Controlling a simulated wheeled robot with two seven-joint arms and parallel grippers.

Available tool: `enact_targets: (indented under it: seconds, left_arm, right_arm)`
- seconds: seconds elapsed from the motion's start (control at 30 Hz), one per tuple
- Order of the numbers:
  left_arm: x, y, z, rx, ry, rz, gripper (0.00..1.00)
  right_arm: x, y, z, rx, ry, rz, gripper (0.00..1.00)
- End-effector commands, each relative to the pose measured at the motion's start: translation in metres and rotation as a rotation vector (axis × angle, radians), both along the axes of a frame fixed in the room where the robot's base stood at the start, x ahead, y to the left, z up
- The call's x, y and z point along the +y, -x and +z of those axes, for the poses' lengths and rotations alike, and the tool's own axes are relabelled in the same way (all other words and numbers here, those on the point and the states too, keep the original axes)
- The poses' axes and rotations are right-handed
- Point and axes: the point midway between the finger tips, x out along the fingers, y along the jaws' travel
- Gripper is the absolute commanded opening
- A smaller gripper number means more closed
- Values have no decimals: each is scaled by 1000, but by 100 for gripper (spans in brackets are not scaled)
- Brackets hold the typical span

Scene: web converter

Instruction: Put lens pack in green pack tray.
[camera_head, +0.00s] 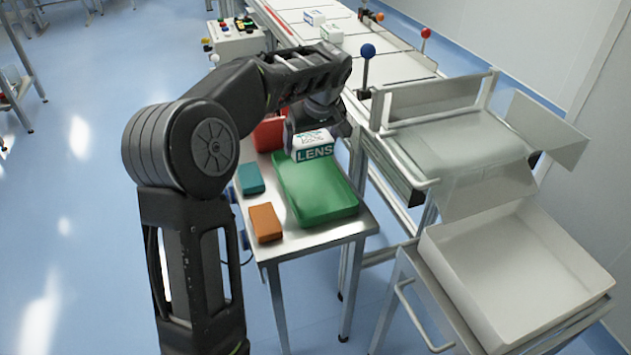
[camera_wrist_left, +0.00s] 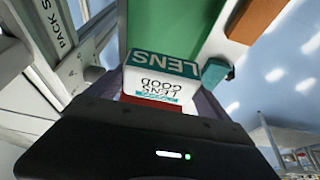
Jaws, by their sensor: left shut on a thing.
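The lens pack (camera_head: 313,149) is a white box with a teal band reading LENS. My left gripper (camera_head: 318,125) is shut on it and holds it over the far part of the green pack tray (camera_head: 318,200). I cannot tell whether the pack touches the tray floor. In the left wrist view the lens pack (camera_wrist_left: 160,75) shows in front of the gripper (camera_wrist_left: 155,100), with the green tray (camera_wrist_left: 170,25) beyond it. The tray looks empty in its near part. My right gripper is not in view.
On the steel table (camera_head: 325,233) beside the tray lie a teal box (camera_head: 250,178) and an orange box (camera_head: 265,222). A red tray (camera_head: 268,134) is behind. A conveyor (camera_head: 385,65) with white packs runs at the back. A large white bin (camera_head: 515,270) stands at the right.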

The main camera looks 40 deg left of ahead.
Motion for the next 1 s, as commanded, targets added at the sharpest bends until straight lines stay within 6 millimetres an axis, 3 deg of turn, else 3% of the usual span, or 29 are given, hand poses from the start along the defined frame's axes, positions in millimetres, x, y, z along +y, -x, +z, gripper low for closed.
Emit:
enact_targets:
  seconds: [0.17,0.43,0.8,1.0]
  left_arm:
    - [0,0,-7,2,0,-1,44]
    - [0,0,-47,1,0,-2,44]
    - [0,0,-52,0,0,-1,44]
    - [-1,0,-79,2,2,-2,44]
  right_arm:
    - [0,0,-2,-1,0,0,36]
    - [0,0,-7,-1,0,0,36]
    - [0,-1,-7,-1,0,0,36]
    - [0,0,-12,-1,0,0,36]
